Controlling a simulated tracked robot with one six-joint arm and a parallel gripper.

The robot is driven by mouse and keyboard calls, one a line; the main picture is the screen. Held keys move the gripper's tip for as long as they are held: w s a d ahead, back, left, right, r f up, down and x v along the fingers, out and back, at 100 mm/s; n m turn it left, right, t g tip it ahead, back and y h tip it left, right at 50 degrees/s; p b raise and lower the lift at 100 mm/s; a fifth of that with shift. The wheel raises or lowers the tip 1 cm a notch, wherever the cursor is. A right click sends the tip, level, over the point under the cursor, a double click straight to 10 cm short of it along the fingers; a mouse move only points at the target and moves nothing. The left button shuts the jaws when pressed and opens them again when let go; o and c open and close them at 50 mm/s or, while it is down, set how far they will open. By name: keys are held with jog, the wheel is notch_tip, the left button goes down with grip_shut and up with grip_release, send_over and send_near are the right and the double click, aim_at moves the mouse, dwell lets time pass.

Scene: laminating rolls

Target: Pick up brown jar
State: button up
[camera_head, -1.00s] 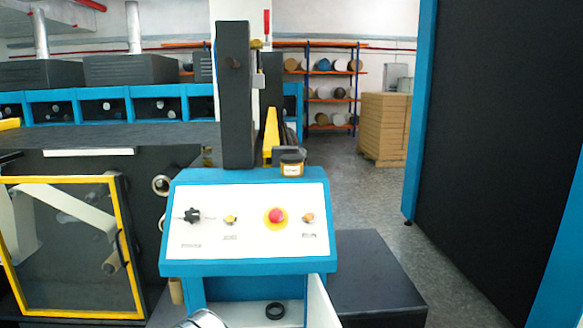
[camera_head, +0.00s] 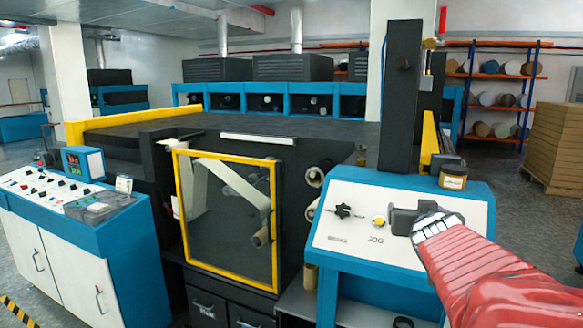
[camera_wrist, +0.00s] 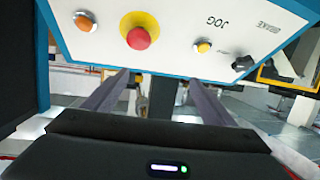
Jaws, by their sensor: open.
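The brown jar (camera_head: 453,178) has a dark lid and a pale label. It stands upright on the top back ledge of the blue control console (camera_head: 481,188) in the head view. My gripper (camera_head: 404,221) is in front of the console's white panel, below and left of the jar and apart from it. In the wrist view my gripper (camera_wrist: 155,95) has its two fingers spread with nothing held between them. That view is upside down and shows the panel, with a red button (camera_wrist: 141,37); the jar is not seen there.
A dark upright post (camera_head: 401,95) rises behind the console, left of the jar, and a yellow guard (camera_head: 430,138) stands just behind the jar. Panel knobs (camera_head: 343,211) stick out near my gripper. A yellow-framed machine door (camera_head: 227,221) is to the left.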

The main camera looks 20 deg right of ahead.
aim_at(456, 177)
jog(key=s+d+r+t+h, duration=0.1)
jog(key=s+d+r+h, duration=0.1)
jog(key=d, duration=1)
notch_tip(456, 177, up, 2)
jog(key=shift+s+r+m, duration=0.2)
jog(key=shift+s+m, duration=0.2)
jog(key=shift+s, duration=0.25)
jog(key=x, duration=0.8)
jog(key=shift+w+d+r, duration=0.1)
jog(key=shift+w+r, duration=0.05)
jog(key=shift+w+d, duration=0.1)
jog(key=shift+x, duration=2.6)
jog(key=shift+r, duration=0.2)
